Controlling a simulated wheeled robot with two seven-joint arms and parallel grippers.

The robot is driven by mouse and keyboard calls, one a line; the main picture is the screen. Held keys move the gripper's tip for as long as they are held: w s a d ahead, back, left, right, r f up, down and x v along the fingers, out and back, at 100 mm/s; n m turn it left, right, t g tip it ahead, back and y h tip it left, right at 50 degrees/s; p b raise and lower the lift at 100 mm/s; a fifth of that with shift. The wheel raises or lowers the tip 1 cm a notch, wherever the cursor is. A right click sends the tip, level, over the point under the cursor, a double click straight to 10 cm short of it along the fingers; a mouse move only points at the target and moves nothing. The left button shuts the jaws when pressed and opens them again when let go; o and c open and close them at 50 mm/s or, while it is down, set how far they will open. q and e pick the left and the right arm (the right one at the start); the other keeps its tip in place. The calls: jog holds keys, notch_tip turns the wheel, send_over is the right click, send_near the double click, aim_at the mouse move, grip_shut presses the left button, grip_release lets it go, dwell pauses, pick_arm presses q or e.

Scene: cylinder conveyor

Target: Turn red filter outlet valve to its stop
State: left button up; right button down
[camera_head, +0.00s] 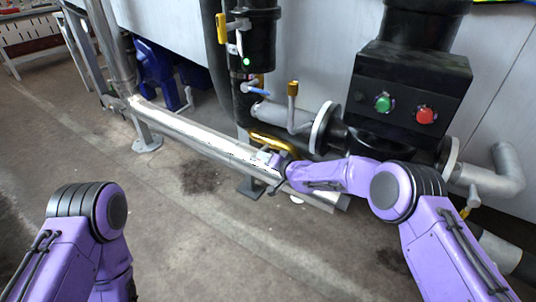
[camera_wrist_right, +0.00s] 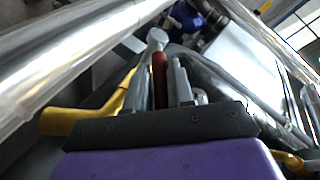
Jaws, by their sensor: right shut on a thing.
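The red valve handle (camera_wrist_right: 159,78) shows in the right wrist view as a narrow red bar, between the grey fingers of my right gripper (camera_wrist_right: 161,66). The right gripper is shut on it. In the head view my right gripper (camera_head: 268,158) reaches in beside the silver pipe, close to the yellow pipe. The red handle cannot be made out there, as the gripper and pipes cover it. The valve body is mostly hidden, so its angle cannot be told. My left arm shows at the lower left of the head view, but its gripper is not seen.
A long silver pipe (camera_head: 205,137) runs in front of the gripper. A yellow pipe (camera_head: 272,143) lies just behind it; it also shows in the wrist view (camera_wrist_right: 62,122). A black box (camera_head: 408,90) with green and red buttons stands at the right. The floor in front is clear.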

jog(key=shift+w+a+r+g+h+p, duration=0.2)
jog(key=shift+r+g+h+p, duration=0.1)
jog(key=shift+r+g+p, duration=0.2)
jog(key=c, duration=1.1)
grip_release()
jog(key=shift+f, duration=0.1)
jog(key=shift+s, duration=0.1)
